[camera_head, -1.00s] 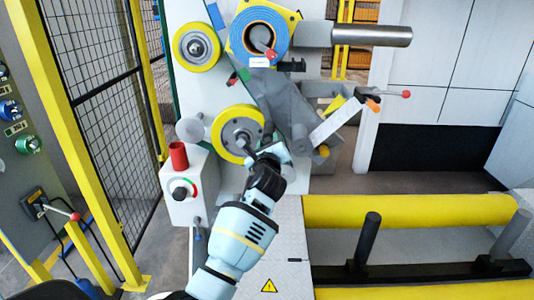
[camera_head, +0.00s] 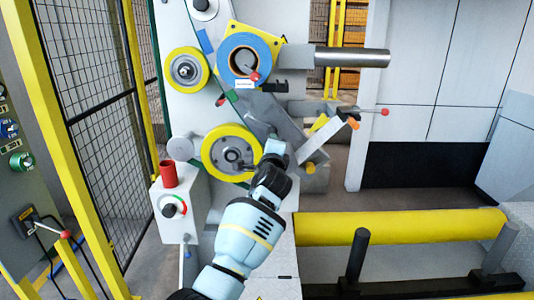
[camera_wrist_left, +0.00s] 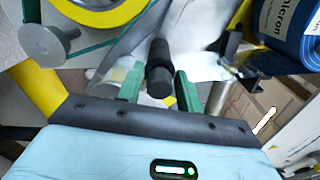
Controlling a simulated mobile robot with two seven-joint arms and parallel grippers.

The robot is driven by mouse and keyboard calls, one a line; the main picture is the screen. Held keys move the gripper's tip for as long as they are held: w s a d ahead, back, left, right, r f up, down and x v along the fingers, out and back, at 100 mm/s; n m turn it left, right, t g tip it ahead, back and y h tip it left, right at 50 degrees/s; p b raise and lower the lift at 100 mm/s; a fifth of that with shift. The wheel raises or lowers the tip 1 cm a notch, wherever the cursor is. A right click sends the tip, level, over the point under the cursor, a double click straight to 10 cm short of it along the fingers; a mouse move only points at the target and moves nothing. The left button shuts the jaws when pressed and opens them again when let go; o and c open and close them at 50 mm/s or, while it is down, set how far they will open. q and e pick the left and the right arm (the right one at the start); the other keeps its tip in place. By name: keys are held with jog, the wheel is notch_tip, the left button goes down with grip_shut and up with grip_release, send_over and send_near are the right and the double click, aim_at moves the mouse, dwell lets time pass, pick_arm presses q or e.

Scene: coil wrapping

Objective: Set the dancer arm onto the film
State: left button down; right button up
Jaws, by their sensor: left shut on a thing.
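My left gripper (camera_head: 250,165) reaches the lower right side of a large yellow-rimmed roller (camera_head: 210,152) in the head view. In the left wrist view its green fingers (camera_wrist_left: 158,84) are shut on a dark cylindrical handle (camera_wrist_left: 158,60), which I take to be the dancer arm's grip. Pale, wrinkled translucent sheet, apparently the film (camera_wrist_left: 203,28), shows behind the handle. The rest of the dancer arm is hard to make out behind my gripper, and I cannot tell whether it touches the film. My right gripper is not in view.
A blue roll (camera_head: 228,57) and a smaller yellow-rimmed roller (camera_head: 174,70) sit above. A grey lever with a red knob (camera_head: 385,112) juts out at the right. A yellow floor roller (camera_head: 400,226) lies at the lower right.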

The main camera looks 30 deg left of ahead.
pick_arm(q)
jog(key=shift+w+d+r+n, duration=0.1)
jog(key=shift+d+r+n, duration=0.1)
jog(key=shift+r+n, duration=0.65)
notch_tip(320, 180, up, 2)
jog(key=n, duration=0.3)
jog(key=shift+d+n, duration=0.15)
jog(key=shift+n, duration=0.2)
jog(key=shift+r+n+p, duration=0.3)
jog(key=shift+r+n, duration=0.4)
jog(key=shift+n, duration=0.3)
jog(key=shift+r+n, duration=0.2)
jog(key=shift+n, duration=0.2)
jog(key=shift+r, duration=0.1)
jog(key=c, duration=1.2)
grip_release()
jog(key=shift+o, duration=0.2)
